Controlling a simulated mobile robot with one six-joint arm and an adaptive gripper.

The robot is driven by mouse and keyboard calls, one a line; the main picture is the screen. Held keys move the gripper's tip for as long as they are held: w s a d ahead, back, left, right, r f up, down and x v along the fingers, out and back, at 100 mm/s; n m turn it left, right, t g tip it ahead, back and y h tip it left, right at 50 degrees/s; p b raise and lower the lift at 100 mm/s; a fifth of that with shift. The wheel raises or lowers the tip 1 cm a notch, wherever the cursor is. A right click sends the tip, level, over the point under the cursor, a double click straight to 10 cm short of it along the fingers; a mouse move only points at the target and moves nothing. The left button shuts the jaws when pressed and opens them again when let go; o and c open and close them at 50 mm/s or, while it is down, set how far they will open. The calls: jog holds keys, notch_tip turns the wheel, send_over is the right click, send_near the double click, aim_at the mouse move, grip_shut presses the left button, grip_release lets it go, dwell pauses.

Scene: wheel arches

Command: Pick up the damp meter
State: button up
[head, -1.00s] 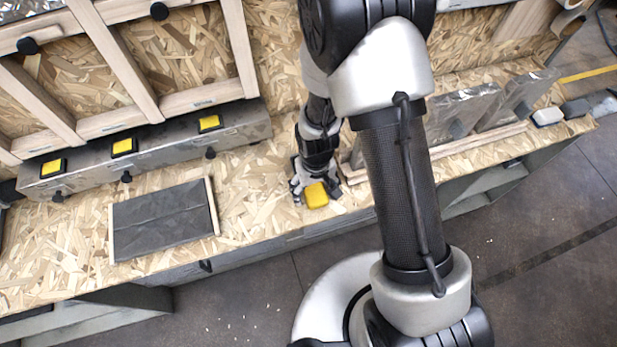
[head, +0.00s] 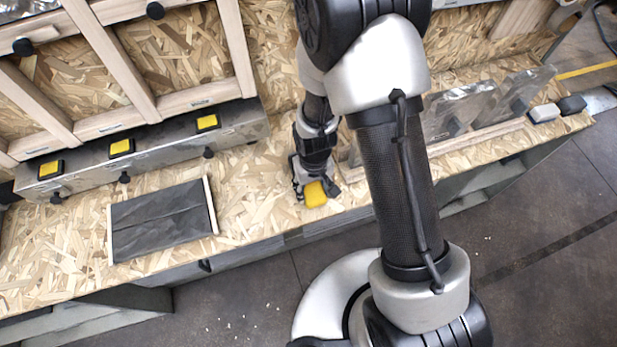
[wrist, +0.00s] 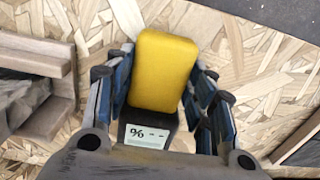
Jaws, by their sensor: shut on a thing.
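The damp meter has a yellow body (wrist: 163,68) and a dark lower part with a small pale display showing a percent sign. In the wrist view it lies between the two fingers of my gripper (wrist: 160,92), which is shut on it. In the head view the yellow end of the damp meter (head: 316,193) shows at the tips of my gripper (head: 312,187), low over the chipboard bench near its front edge. I cannot tell whether it touches the bench.
A dark panel with pale side strips (head: 162,220) lies on the bench at left. Foil-covered panels (head: 475,110) stand at right, with a white block (head: 544,113) beyond. A wooden frame (wrist: 40,80) is beside the gripper.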

notch_tip(320, 180, up, 28)
jog(key=p, duration=1.2)
